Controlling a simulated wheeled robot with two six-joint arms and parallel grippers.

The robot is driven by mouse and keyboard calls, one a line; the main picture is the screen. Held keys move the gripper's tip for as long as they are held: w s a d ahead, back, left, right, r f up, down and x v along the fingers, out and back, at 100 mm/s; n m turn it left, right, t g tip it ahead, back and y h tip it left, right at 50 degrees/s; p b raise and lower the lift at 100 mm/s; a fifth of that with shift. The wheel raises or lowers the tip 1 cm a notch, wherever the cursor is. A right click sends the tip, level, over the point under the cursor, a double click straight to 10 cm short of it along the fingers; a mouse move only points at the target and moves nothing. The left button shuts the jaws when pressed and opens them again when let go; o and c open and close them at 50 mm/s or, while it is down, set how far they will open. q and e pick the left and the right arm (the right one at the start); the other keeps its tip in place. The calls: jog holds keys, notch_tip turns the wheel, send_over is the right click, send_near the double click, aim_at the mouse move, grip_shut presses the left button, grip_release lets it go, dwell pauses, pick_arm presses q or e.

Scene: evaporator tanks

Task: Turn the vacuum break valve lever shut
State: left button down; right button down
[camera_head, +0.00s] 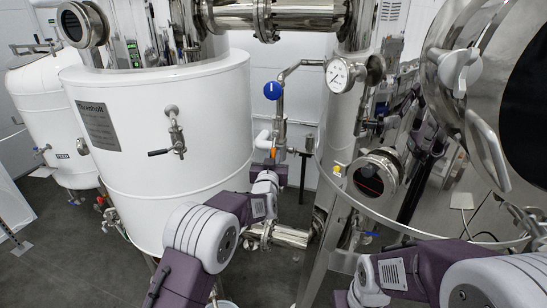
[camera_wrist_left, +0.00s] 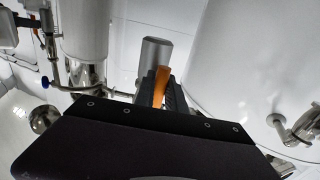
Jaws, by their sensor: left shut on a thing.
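An orange lever (camera_head: 273,153) shows low on the thin pipework between the white tank and the steel column. In the left wrist view the orange lever (camera_wrist_left: 161,84) stands between the dark fingers of my left gripper (camera_wrist_left: 165,95). My left gripper (camera_head: 273,163) is shut on it, seen small at the end of my arm in the head view. The wrist housing hides the lower part of the lever and most of the valve body, so the lever's exact angle is hard to tell. My right arm comes in at the lower right; its jaws do not show.
A white tank (camera_head: 165,200) stands close to the left of my left arm. A blue round knob (camera_head: 272,90) and a pressure gauge (camera_head: 340,75) are above the gripper. A steel vessel (camera_head: 490,120) fills the right. Pipes (camera_head: 292,236) run below; grey floor is open at left.

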pick_arm(q)
jog(key=shift+w+a+f+m+b, duration=0.1)
jog(key=shift+a+m+b, duration=0.15)
jog(key=shift+m+b, duration=0.25)
jog(key=w+a+r+m+t+h+b, duration=0.1)
jog(key=a+r+m+h+b, duration=0.3)
jog(key=m+b, duration=0.9)
jog(key=shift+w+a+r+m, duration=0.5)
jog(key=shift+a+r+m, duration=0.95)
jog(key=shift+m, duration=1.75)
jog(key=shift+d+r, duration=0.25)
jog(key=shift+r, duration=0.05)
jog(key=c, duration=1.4)
grip_release()
jog(key=shift+s, duration=0.1)
